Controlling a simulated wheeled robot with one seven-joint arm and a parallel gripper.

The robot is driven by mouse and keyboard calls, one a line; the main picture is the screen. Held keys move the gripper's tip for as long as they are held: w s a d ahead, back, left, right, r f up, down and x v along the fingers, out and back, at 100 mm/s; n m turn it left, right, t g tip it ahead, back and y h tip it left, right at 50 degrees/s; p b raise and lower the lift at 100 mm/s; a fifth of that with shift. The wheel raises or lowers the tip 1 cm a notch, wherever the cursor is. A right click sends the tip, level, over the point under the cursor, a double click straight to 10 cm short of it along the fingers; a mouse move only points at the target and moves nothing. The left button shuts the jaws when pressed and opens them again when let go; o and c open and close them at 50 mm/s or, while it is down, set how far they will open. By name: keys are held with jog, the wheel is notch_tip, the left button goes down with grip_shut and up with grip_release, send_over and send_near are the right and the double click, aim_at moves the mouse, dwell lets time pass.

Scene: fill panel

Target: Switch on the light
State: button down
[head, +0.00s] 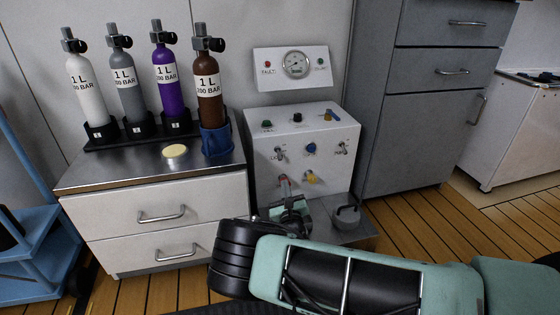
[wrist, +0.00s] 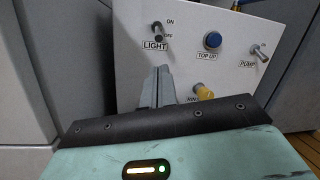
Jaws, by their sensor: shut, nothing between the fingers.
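The light switch (wrist: 157,32) is a small metal toggle on the white panel, above the word LIGHT and beside ON and OFF marks. Its lever looks tipped downward, toward the OFF mark. The same light switch (head: 279,153) is small in the head view, at the left of the panel's sloped face. My gripper (wrist: 160,70) is shut and empty, its fingertips just below the LIGHT label. I cannot tell whether they touch the panel. In the head view my gripper (head: 285,182) is low in front of the panel, below the switch.
A blue TOP UP button (wrist: 212,40), a PUMP toggle (wrist: 259,53) and a yellow knob (wrist: 204,92) sit right of the light switch. A gauge board (head: 293,66) stands above the panel. Several gas bottles stand on the left cabinet (head: 120,172); a grey cabinet (head: 400,125) stands right.

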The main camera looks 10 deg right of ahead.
aim_at(279, 155)
jog(key=shift+w, duration=0.1)
jog(key=b+x, duration=0.6)
jog(key=x, duration=0.3)
jog(key=shift+w+d+r, duration=0.1)
jog(key=shift+w+d, duration=0.05)
jog(key=shift+w, duration=0.2)
jog(key=shift+r+p, duration=0.2)
jog(key=shift+p, duration=0.3)
